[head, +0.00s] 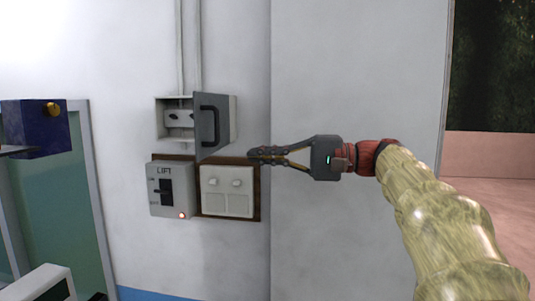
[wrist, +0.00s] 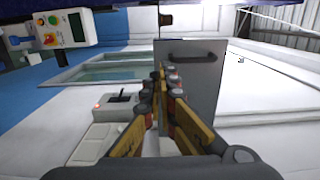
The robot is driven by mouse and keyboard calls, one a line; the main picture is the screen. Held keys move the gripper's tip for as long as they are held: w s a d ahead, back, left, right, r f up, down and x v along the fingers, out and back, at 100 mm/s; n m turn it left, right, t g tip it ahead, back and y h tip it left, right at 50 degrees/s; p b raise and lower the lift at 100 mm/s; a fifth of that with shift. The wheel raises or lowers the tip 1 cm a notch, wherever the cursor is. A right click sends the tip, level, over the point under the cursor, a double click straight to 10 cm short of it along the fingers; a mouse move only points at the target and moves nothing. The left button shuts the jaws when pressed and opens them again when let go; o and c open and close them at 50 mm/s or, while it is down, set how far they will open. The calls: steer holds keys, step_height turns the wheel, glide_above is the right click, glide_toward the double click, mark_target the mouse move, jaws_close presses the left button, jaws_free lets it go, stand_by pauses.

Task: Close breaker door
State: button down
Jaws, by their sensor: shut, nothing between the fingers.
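The breaker box (head: 175,118) is on the white wall, with its inside and a small switch panel showing on the left. Its grey door (head: 212,128) stands open, swung out from the box, with a dark handle (head: 207,125) on it. My gripper (head: 255,154) is shut and empty, just right of the door's lower part in the head view. In the wrist view the door (wrist: 195,75) fills the middle behind my shut fingers (wrist: 168,75), with its handle near the top. I cannot tell whether the fingertips touch the door.
Below the box are a grey LIFT switch box (head: 168,190) with a lit lamp and a white switch panel (head: 227,192) on a brown board. A blue box (head: 35,128) is at the far left. The wall right of the board is bare.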

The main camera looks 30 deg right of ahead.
mark_target(204, 155)
steer(key=p+x, duration=0.2)
steer(key=x, duration=0.6)
steer(key=shift+w+a, duration=0.3)
steer(key=shift+w+a+p, duration=0.3)
steer(key=shift+w, duration=0.05)
steer(key=shift+a+f, duration=0.1)
steer(key=shift+a, duration=0.05)
